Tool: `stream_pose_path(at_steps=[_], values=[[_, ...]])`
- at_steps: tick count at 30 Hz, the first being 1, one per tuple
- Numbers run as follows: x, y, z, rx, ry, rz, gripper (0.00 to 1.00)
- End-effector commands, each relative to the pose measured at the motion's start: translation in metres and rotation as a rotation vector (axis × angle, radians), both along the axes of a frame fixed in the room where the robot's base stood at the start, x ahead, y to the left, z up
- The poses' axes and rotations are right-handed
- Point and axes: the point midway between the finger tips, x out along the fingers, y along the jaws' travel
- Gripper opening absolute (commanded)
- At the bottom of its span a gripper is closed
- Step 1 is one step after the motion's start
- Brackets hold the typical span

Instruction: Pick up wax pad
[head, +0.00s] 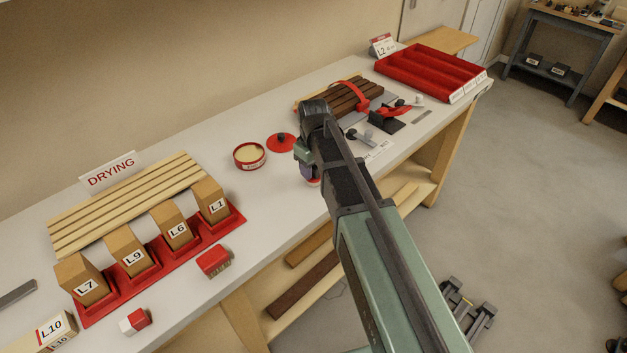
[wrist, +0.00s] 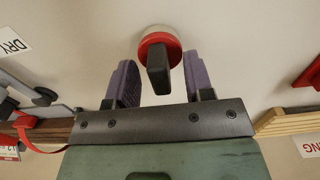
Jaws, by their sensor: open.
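The wax pad, a red round disc with a dark upright block grip (wrist: 158,62), shows in the wrist view. In the head view only a sliver of its red edge (head: 314,182) shows below my gripper. My gripper (head: 306,168) is over the bench's front half, pointing down. In the wrist view its two purple-padded fingers (wrist: 154,82) are open, one on each side of the dark grip, with a gap visible on both sides. Whether the fingertips are level with the grip is hard to tell.
Behind my gripper are an open round tin (head: 249,156) and a red lid with a black knob (head: 281,142). The slatted drying rack (head: 70,226) and red block holder (head: 240,216) are left. Strapped brown boards (head: 350,96), clamps and a red tray (head: 430,70) are right.

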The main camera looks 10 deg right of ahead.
Motion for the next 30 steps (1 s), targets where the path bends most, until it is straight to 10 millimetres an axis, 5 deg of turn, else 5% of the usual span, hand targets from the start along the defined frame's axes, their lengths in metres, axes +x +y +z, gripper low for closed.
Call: stream_pose_path(at_steps=[10,23,30], values=[[0.0,0.0,0.001,0.0,0.0,0.0,0.0],[0.0,0.0,0.011,0.0,0.0,0.0,0.0],[0.0,0.0,0.056,0.0,0.0,0.0,0.0]])
